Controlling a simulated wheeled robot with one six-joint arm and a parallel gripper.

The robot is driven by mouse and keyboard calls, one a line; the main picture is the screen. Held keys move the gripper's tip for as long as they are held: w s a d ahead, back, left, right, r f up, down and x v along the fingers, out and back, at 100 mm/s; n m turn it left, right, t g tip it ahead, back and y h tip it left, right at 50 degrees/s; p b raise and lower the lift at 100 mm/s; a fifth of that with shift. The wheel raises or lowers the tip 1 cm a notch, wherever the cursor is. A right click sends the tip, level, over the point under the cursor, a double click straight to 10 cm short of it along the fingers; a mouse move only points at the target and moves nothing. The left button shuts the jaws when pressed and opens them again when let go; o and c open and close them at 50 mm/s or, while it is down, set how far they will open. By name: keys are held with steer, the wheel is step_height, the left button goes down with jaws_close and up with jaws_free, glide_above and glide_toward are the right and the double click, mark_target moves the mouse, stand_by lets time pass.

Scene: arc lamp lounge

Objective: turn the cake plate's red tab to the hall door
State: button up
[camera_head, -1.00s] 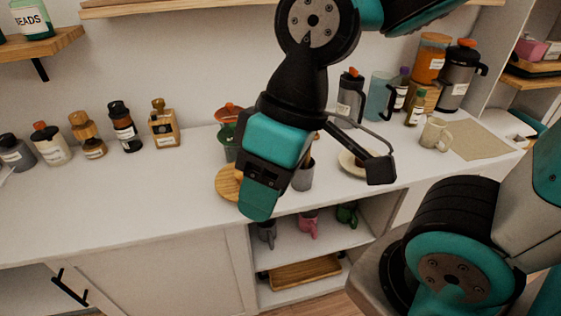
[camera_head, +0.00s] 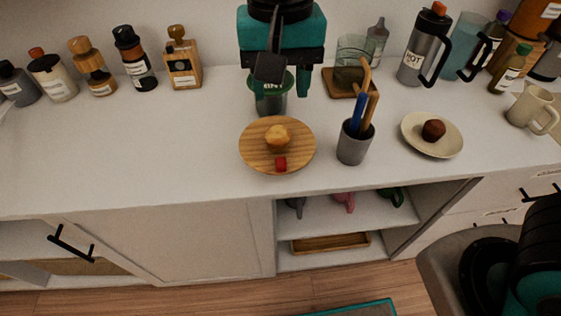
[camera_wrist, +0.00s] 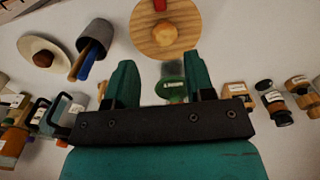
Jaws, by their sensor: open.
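The cake plate (camera_head: 255,151) is a round wooden board on the white counter. A small yellow-brown cake (camera_head: 277,137) sits near its middle. Its red tab (camera_head: 281,163) is at the front edge, toward the shelf side. In the wrist view the plate (camera_wrist: 146,36) is at the top, with the cake (camera_wrist: 166,34) and the red tab (camera_wrist: 160,5) on it. My gripper (camera_head: 280,85) is open above the counter, behind the plate, around or over a green-lidded jar (camera_wrist: 172,88); I cannot tell whether it touches. No hall door is recognisable in these views.
A grey cup with utensils (camera_head: 354,147) stands close right of the plate. Further right is a saucer (camera_head: 451,145) with a dark cake. A glass on a wooden coaster (camera_head: 345,80) is behind. Bottles (camera_head: 133,58) line the back left. The counter's left front is clear.

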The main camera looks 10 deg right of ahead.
mark_target(281, 162)
step_height(281, 162, down, 16)
steer(key=shift+f+b, duration=0.25)
steer(key=shift+b, duration=0.35)
jaws_close()
